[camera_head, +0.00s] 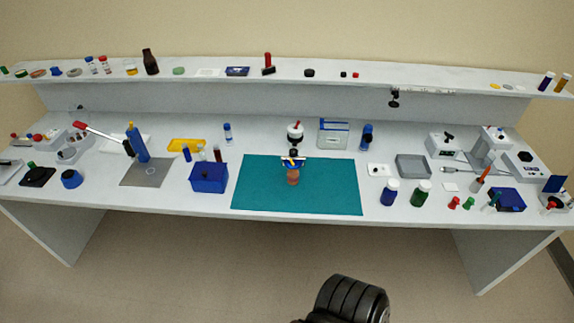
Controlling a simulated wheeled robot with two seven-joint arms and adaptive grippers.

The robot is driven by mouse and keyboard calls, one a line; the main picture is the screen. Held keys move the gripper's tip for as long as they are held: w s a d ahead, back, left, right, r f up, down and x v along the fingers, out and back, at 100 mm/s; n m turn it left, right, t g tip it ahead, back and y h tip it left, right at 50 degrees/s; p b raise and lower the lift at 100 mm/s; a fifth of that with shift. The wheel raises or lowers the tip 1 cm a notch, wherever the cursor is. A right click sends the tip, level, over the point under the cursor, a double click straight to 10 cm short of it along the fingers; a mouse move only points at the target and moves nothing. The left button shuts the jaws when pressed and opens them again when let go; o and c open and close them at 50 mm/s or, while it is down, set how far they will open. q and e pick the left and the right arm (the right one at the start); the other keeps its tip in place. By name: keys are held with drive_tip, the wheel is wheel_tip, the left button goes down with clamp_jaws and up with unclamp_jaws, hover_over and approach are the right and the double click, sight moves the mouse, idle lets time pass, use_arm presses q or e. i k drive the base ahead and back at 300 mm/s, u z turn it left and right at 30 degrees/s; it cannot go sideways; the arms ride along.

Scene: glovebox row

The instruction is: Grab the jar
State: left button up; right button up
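The task does not say which jar, and several jar-like containers are in view. A small brown jar-like piece (293,177) stands on the teal mat (255,190), with a blue piece (293,163) just behind or on it; I cannot tell which. Neither of my grippers shows in the head view.
A blue box (209,178) stands left of the mat. A grey tray (412,167) and a white-and-red item (295,132) stand behind. The raised shelf (340,72) holds small bottles. Most of the mat is clear.

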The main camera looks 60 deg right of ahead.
sight(293, 174)
drive_tip(key=z, duration=0.5)
drive_tip(key=i, duration=0.65)
drive_tip(key=z, duration=0.7)
